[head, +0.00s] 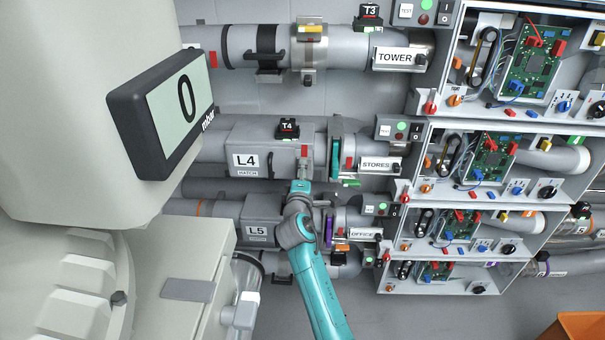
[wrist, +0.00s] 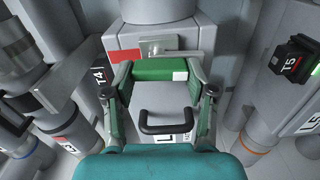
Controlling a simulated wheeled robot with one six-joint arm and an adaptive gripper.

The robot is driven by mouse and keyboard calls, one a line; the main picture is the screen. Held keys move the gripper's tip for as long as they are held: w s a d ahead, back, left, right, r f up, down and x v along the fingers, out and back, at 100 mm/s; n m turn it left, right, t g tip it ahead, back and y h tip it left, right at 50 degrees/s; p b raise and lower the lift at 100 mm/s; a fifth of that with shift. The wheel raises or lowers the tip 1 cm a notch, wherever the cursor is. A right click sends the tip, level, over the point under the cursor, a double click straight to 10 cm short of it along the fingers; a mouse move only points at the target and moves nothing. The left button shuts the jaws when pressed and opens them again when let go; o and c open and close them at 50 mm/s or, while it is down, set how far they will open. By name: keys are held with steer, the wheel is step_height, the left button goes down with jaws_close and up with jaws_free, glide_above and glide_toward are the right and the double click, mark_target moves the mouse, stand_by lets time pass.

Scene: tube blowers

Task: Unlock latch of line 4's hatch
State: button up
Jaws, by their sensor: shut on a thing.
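The L4 hatch (head: 255,162) is a grey box on the pipe in the head view, with a dark handle (wrist: 166,128) in the wrist view. At its right end sits the latch (head: 304,161), a metal piece beside a red patch (head: 304,150). In the wrist view, the latch's metal plate (wrist: 158,47) is just beyond my gripper, with red to its left. My gripper (head: 301,186) reaches it from below in the head view.
The T4 block (head: 288,128) sits just above the hatch. The L5 hatch (head: 257,233) lies below, close to my arm. A green-edged ring (head: 335,152) stands right of the latch. Control boxes (head: 490,165) fill the right side; a mbar display (head: 170,110) is at left.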

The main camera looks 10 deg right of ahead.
steer(key=shift+n, duration=0.4)
steer(key=o, duration=1.2)
steer(key=shift+c, duration=0.2)
steer(key=v, duration=1.2)
